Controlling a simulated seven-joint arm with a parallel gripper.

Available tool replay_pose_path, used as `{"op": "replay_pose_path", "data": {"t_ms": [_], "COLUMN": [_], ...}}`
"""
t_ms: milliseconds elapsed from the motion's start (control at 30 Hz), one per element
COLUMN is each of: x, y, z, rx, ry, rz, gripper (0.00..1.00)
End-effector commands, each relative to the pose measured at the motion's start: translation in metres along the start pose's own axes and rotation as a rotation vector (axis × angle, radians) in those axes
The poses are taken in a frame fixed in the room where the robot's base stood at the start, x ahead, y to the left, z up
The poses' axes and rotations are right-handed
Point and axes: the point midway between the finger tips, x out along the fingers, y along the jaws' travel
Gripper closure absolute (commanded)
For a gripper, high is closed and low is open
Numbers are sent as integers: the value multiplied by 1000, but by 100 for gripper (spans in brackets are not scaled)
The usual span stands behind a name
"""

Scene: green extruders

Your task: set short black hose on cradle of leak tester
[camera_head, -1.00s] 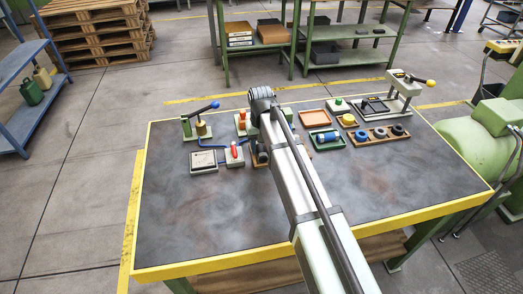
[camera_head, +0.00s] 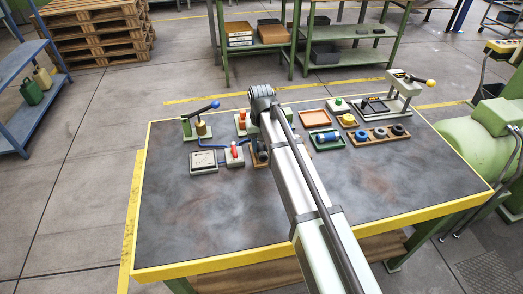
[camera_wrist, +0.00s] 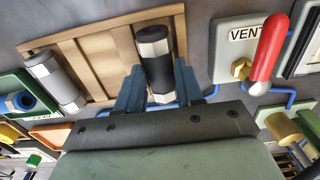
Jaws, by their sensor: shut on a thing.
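The short black hose (camera_wrist: 160,76), with a pale band around it, lies between the two fingers of my gripper (camera_wrist: 158,92) in the wrist view. My gripper is shut on it, over a wooden tray (camera_wrist: 98,62) with slots. I cannot tell whether the hose still touches the tray. In the head view my arm hides most of the gripper and tray. What looks like the leak tester stands at the left: a blue-levered clamp (camera_head: 201,122), a gauge box (camera_head: 204,162) and a red-handled valve (camera_head: 235,156), marked VENT in the wrist view. Its cradle is not clear.
A thicker grey piece with a pale band (camera_wrist: 52,80) lies in the tray's other end. A green tray with a blue roll (camera_head: 326,138), an orange tray (camera_head: 314,118) and a yellow-knobbed press (camera_head: 402,88) stand to the right. The table's front is clear.

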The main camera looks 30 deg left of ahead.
Motion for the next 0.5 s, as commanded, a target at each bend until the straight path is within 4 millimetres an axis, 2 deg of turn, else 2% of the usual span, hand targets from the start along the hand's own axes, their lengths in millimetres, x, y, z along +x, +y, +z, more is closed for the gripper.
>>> {"op": "replay_pose_path", "data": {"t_ms": [500], "x": [-34], "y": [0], "z": [0], "rx": [0], "ry": [1], "rz": [0], "gripper": [85]}}
